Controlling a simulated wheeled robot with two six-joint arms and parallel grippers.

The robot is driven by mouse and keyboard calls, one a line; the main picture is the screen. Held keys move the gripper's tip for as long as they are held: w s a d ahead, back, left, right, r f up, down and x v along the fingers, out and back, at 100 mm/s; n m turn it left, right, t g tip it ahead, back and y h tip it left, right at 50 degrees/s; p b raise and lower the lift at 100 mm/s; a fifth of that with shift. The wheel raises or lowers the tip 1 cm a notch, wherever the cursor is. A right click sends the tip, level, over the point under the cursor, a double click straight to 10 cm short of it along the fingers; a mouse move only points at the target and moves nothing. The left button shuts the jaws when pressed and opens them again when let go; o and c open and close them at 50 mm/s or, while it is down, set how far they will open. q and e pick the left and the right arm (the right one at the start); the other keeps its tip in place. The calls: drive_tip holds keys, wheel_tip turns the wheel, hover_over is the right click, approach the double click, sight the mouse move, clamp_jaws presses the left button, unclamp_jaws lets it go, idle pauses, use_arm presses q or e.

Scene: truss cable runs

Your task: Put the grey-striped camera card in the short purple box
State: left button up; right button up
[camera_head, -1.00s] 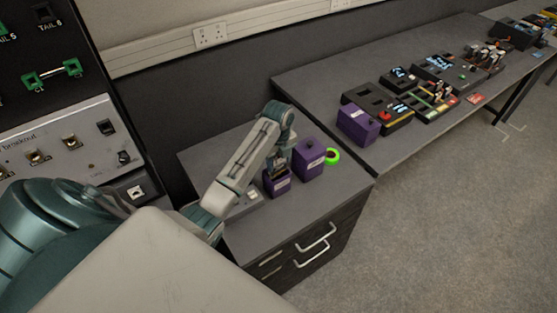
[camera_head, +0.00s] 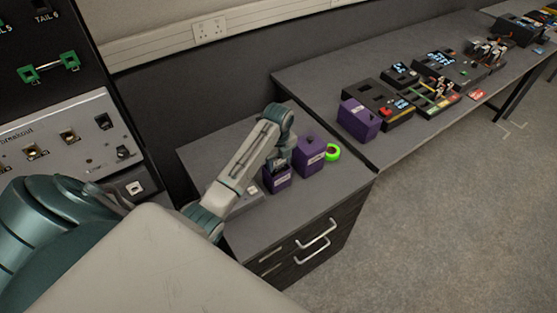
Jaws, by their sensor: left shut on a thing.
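The short purple box (camera_head: 277,183) stands on the grey cabinet top, with a pale label on its front. A taller purple box (camera_head: 310,157) stands just to its right. My left gripper (camera_head: 279,167) points down at the short box's open top, and its fingertips are partly hidden there. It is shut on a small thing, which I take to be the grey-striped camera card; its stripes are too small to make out. I cannot tell how far it is inside the box. My right gripper is not in view.
A bright green ring (camera_head: 333,152) lies beside the taller box. A small grey device (camera_head: 250,193) sits left of the short box. Another purple box (camera_head: 358,120) and several black electronic units stand on the long bench. The cabinet's front top is clear.

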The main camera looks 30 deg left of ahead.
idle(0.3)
use_arm(q)
drive_tip(key=shift+f, duration=0.3)
drive_tip(key=shift+f, duration=0.2)
idle(0.4)
drive_tip(key=o, duration=1.1)
drive_tip(key=shift+c, duration=1.3)
drive_tip(key=shift+r, duration=0.1)
